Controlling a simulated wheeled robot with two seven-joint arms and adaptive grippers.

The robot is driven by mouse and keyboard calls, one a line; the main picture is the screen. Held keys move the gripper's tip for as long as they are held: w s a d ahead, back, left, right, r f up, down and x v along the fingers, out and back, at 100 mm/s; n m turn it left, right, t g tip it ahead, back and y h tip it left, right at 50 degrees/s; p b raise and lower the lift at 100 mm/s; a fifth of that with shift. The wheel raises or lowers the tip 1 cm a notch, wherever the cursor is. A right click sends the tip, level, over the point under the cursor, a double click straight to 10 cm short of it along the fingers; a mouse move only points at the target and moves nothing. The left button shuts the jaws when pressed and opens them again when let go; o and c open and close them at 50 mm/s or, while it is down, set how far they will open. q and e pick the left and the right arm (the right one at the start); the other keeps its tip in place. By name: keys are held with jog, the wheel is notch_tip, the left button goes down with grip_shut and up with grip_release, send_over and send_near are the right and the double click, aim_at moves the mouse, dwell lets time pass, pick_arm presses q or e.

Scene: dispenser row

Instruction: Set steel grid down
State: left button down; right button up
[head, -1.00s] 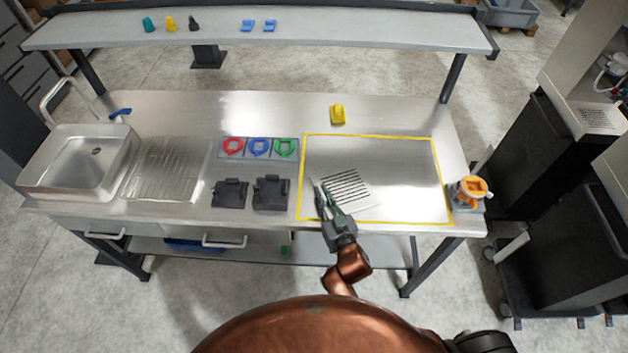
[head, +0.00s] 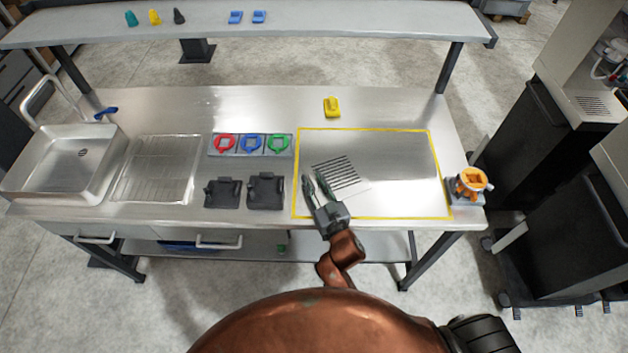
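The steel grid (head: 341,177), a thin plate with dark parallel slots, lies inside the yellow outline on the steel worktop (head: 400,185), in the outline's left half, turned at an angle. My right gripper (head: 314,177) is at the grid's near left edge. Its two fingers look spread, with a gap between the tips; the right finger overlaps the grid in the picture. Whether a finger still touches the grid is hard to see. My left gripper is not in view.
A yellow object (head: 332,107) stands behind the outline. Black holders (head: 265,191) and a tray of coloured rings (head: 251,144) are to the left, then a drainboard and sink (head: 65,165). An orange-topped device (head: 469,183) stands at the right edge. The outline's right half is clear.

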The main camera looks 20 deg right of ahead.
jog(key=shift+r, duration=0.15)
jog(key=shift+s+d, duration=0.1)
jog(key=shift+s, duration=0.3)
jog(key=s, duration=0.3)
jog(key=s+d, duration=0.1)
jog(key=s, duration=0.7)
jog(key=shift+s+d+r, duration=0.1)
jog(key=shift+d+r, duration=0.05)
jog(key=shift+r, duration=0.1)
